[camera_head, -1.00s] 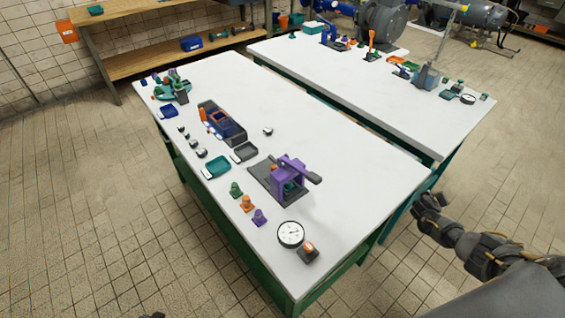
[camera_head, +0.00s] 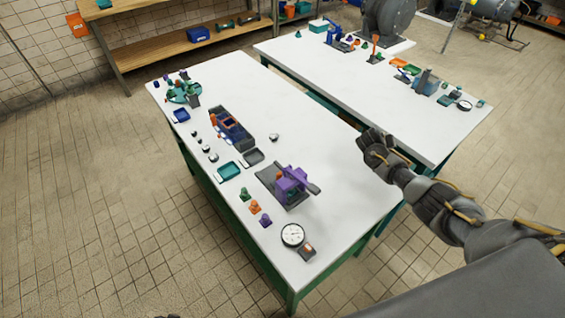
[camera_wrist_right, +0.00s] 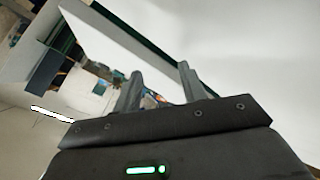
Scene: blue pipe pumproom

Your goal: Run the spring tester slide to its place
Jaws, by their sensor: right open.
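A long dark blue bed (camera_head: 230,128) with an orange block and an upright orange cylinder lies on the near white table. A purple press-like fixture (camera_head: 290,182) with a dark lever stands on a grey plate nearer me. I cannot tell for certain which of them is the spring tester with its slide. My right gripper (camera_head: 374,146) hangs over the right edge of the near table, apart from both. The right wrist view shows its two fingers (camera_wrist_right: 160,82) spread, with nothing between them.
A round dial gauge (camera_head: 292,235) and a small black-and-orange box (camera_head: 307,252) lie at the table's near corner. Green, orange and purple pegs, a teal tray (camera_head: 229,171) and several knobs line the left side. The table's right half is clear. A second white table (camera_head: 350,78) stands behind.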

